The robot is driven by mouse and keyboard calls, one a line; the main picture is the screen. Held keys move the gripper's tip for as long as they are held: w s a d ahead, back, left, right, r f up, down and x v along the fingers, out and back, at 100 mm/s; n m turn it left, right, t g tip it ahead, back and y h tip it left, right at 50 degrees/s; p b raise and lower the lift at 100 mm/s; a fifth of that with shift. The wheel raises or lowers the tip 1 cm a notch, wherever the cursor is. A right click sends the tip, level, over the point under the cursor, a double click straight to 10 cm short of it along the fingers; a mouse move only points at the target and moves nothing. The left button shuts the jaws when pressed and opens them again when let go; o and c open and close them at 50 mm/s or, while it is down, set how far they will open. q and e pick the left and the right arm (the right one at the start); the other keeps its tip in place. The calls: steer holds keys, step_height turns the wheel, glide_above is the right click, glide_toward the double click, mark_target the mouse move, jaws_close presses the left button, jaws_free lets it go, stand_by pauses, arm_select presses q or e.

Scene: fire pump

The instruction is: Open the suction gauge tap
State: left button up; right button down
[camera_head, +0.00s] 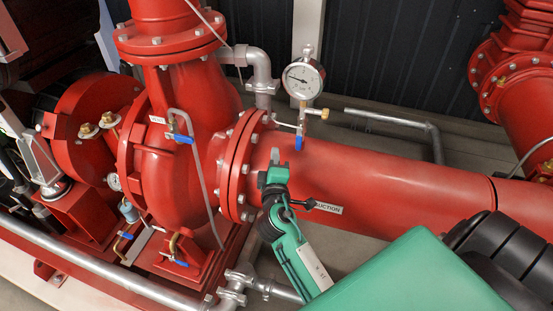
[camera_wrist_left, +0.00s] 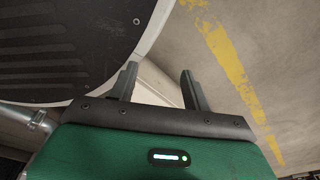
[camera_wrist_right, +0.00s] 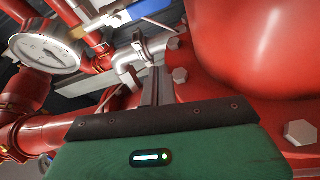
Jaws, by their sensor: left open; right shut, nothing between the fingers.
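The suction gauge (camera_head: 303,77) is a round white dial above the red suction pipe (camera_head: 390,180). It also shows in the right wrist view (camera_wrist_right: 45,52). Below it is the tap, with a blue lever (camera_head: 299,141) pointing down toward the pipe; a blue lever also shows in the right wrist view (camera_wrist_right: 135,12). My right gripper (camera_head: 275,157) is shut and empty, lower left of the lever in the head view and apart from it. Its closed fingers also show in the right wrist view (camera_wrist_right: 156,78). My left gripper (camera_wrist_left: 158,70) is open and empty, away from the tap.
A bolted red flange (camera_head: 240,165) stands just left of my right gripper. A grey elbow pipe (camera_head: 262,75) is left of the gauge. Other blue-handled taps (camera_head: 180,138) sit on the pump. The left wrist view shows floor with a yellow stripe (camera_wrist_left: 232,62).

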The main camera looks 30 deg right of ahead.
mark_target(299, 139)
steer(key=p+x, duration=0.1)
steer(key=x, duration=0.5)
steer(key=shift+w+d, duration=0.2)
steer(key=shift+w, duration=0.15)
steer(key=s+d, duration=0.1)
steer(key=s+d+f+p, duration=0.1)
steer(key=shift+s, duration=0.3)
arm_select(q)
steer(key=s, duration=0.4)
steer(key=shift+a+f, duration=0.15)
steer(key=shift+a, duration=0.25)
arm_select(e)
steer(key=shift+s+d, duration=0.15)
steer(key=shift+s, duration=0.1)
arm_select(q)
steer(key=shift+w, duration=0.1)
arm_select(e)
steer(key=shift+s+d+p, duration=0.15)
steer(key=shift+p, duration=0.25)
steer(key=shift+s+d+f+n+y+p, duration=0.35)
steer(key=shift+s+d+n+p, duration=0.1)
steer(key=shift+s+n, duration=0.15)
arm_select(q)
steer(key=shift+s+a, duration=0.15)
steer(key=shift+s, duration=0.8)
arm_select(e)
steer(key=shift+w, duration=0.1)
steer(key=shift+g, duration=0.3)
